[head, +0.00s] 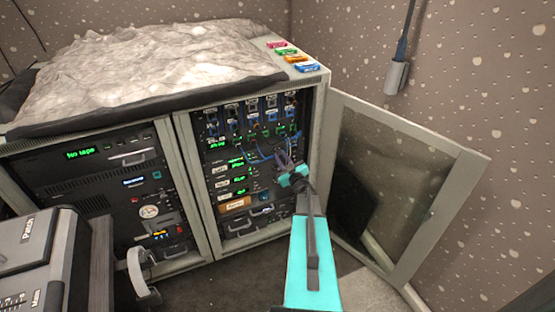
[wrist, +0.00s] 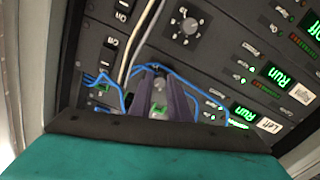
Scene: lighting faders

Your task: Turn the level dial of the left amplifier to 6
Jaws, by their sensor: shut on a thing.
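The left amplifier is a black rack unit with a white "Left" label (wrist: 268,125) and a green "Run" display (wrist: 243,112) in the wrist view. Its level dial (wrist: 158,78) sits between my two dark fingers, which mostly cover it; its pointer and number cannot be read. My gripper (head: 290,176) reaches into the open right rack bay in the head view. In the wrist view my gripper (wrist: 160,80) is shut on the dial. In the head view the arm's end hides the dial.
The right amplifier's dial (wrist: 187,27) is beside my fingers, with its "Right" label (wrist: 302,93) further right. Blue cables (wrist: 110,85) and a pale cable (wrist: 140,50) run close to my fingers. The rack's glass door (head: 400,180) stands open on the right.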

